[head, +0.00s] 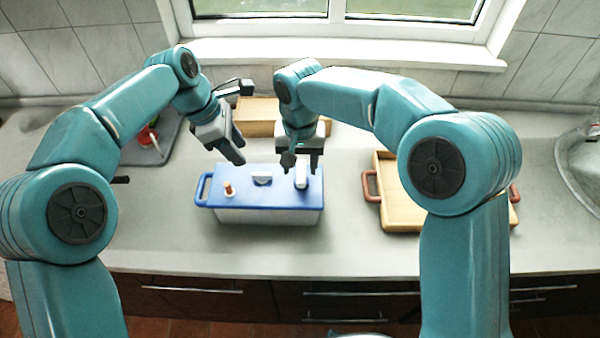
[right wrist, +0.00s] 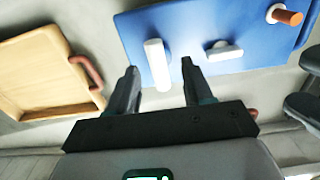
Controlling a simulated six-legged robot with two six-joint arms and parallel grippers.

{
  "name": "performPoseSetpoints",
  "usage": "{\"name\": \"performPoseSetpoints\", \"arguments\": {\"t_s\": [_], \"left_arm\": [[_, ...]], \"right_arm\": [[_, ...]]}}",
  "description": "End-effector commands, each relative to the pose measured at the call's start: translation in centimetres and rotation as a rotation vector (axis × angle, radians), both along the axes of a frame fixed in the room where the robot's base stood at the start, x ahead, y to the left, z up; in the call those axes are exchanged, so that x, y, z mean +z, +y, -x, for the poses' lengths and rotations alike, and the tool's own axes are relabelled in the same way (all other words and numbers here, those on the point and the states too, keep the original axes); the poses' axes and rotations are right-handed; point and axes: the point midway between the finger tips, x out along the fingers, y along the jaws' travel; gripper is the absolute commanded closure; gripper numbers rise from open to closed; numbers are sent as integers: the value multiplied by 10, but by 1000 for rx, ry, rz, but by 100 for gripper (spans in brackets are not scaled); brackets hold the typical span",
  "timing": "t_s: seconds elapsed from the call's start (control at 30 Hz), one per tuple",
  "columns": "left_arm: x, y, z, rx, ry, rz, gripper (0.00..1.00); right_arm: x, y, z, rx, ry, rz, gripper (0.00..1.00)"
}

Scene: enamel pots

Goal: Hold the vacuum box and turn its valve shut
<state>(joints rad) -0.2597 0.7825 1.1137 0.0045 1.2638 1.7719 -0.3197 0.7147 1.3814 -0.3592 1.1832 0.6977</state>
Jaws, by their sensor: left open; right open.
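The vacuum box (head: 268,215) stands on the counter, with a pale body, a blue lid and a blue handle loop at its left end. On the lid are an orange-tipped white stub (head: 228,188), a small white grip (head: 262,178) and a white bar (head: 301,176); I cannot tell for sure which is the valve. My right gripper (head: 302,162) is open above the lid's right end. In the right wrist view the white bar (right wrist: 157,65) appears between its fingertips, contact unclear. My left gripper (head: 238,152) is open and empty above the lid's back edge.
A wooden tray (head: 402,216) with reddish handles lies right of the box, partly behind my right arm. A wooden box (head: 257,112) stands behind, and a grey tray (head: 150,155) with a red item lies back left. Counter in front is clear.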

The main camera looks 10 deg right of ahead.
Motion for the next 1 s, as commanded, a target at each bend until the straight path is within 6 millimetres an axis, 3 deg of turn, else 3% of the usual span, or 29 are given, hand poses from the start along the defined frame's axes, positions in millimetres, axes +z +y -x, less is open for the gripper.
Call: {"name": "performPoseSetpoints", "arguments": {"t_s": [0.23,0.63,0.67,0.8,1.0], "left_arm": [[0,0,0,0,0,0,57],[0,0,0,0,0,0,57],[0,0,0,0,0,0,57],[0,0,0,0,0,0,57],[0,0,0,-23,-9,0,62]], "right_arm": [[-37,0,0,1,2,2,49],[-45,0,0,0,0,0,49],[-45,0,0,0,0,0,56],[-45,0,0,0,0,0,100],[-45,0,0,0,0,0,100]]}}
